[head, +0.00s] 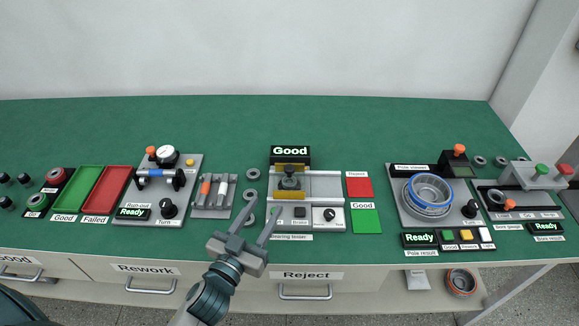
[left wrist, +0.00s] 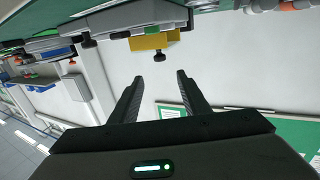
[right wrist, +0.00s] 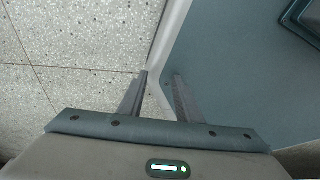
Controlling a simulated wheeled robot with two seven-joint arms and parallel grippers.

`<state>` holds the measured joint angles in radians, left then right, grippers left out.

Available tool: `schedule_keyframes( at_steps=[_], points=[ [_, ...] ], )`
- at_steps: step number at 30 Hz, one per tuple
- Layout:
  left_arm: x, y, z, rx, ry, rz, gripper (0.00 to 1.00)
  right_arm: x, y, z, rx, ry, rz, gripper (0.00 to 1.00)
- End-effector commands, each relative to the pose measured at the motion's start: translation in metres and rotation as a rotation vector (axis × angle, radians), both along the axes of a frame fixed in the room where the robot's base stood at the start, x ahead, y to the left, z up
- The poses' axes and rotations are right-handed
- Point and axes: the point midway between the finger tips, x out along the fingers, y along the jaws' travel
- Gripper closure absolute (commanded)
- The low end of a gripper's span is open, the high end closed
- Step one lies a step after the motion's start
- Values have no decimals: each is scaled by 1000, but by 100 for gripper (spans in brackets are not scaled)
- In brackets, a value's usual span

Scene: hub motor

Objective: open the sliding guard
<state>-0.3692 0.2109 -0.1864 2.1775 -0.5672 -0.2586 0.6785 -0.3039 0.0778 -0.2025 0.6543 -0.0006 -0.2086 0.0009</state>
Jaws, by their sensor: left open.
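The bearing tester (head: 325,215) stands at the middle of the bench. A yellow guard (head: 284,195) sits on its rails at the left part, around a dark fixture with a black knob (head: 290,182). In the left wrist view a yellow block (left wrist: 153,41) with black knobs shows at the top, apart from the fingers. My left gripper (head: 257,218) is open and empty, in front of and left of the tester; its fingers also show in the left wrist view (left wrist: 160,80). My right gripper (right wrist: 158,78) is open and empty, away from the bench top.
A lit Good display (head: 290,151) stands behind the guard. Red and green pads (head: 359,187) lie right of the tester. Grey rings (head: 251,195) and a rack of tools (head: 214,196) are on its left. The rear of the green bench is clear.

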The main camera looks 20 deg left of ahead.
Motion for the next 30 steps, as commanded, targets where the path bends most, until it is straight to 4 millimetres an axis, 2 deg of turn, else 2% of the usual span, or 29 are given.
schedule_keyframes(
  at_steps=[2, 6, 9, 24, 30],
  points=[
    [9, -1, 2, 1, -2, 0, 58, -1, -1, 3, -3, 9, 0, 69],
    [29, -4, 3, 0, -2, -1, 58, -19, -7, 5, -14, 49, -3, 69],
    [46, -5, 4, 2, -2, 0, 58, -25, -9, 10, -15, 56, -3, 69],
    [132, -15, 3, 0, -1, 0, 58, -16, -8, 32, -12, 37, -3, 69],
    [153, -18, 1, 0, 0, 1, 58, -16, -8, 35, -12, 38, -3, 69]
  ],
)
